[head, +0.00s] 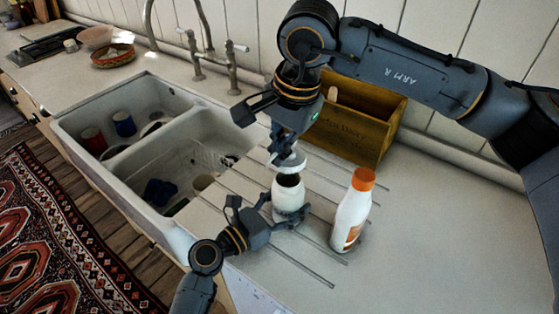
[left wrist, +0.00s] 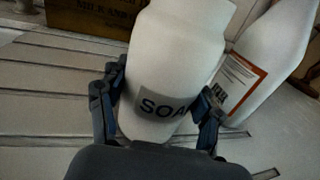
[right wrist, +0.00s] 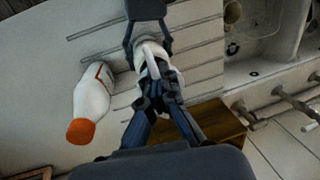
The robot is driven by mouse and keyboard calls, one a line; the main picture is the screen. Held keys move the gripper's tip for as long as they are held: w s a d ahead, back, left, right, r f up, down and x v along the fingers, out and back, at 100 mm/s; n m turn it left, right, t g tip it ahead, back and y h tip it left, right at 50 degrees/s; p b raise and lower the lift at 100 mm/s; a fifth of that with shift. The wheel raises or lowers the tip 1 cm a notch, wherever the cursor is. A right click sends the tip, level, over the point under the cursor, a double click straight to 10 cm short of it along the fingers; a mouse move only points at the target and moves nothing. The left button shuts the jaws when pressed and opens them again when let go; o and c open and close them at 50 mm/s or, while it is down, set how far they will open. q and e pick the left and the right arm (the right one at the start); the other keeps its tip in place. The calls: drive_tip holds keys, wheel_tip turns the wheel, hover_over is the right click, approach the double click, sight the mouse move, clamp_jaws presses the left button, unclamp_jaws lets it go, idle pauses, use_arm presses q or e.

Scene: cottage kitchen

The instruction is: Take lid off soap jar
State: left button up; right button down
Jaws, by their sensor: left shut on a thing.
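The white soap jar (head: 288,201) stands upright on the ribbed drainboard, its dark open mouth showing at the top. In the left wrist view the jar (left wrist: 170,65) bears a grey label with part of "SOAP". My left gripper (left wrist: 157,108) is shut on the jar, a finger on each side. The white lid (head: 291,163) is tilted and a little above the jar's mouth, apart from it. My right gripper (head: 285,147) comes down from above with its fingertips at the lid and looks shut on it. In the right wrist view its fingers (right wrist: 162,93) hide most of the lid.
A white bottle with an orange cap (head: 350,212) stands close to the right of the jar. A wooden box (head: 352,133) stands behind. The double sink (head: 128,172) with cups lies left, with a tap (head: 232,70) at its back. The counter at right is clear.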

use_arm(q)
drive_tip(key=o, duration=1.8)
drive_tip(key=shift+c, duration=0.2)
drive_tip(key=v, duration=1.2)
drive_tip(key=shift+s+a, duration=0.1)
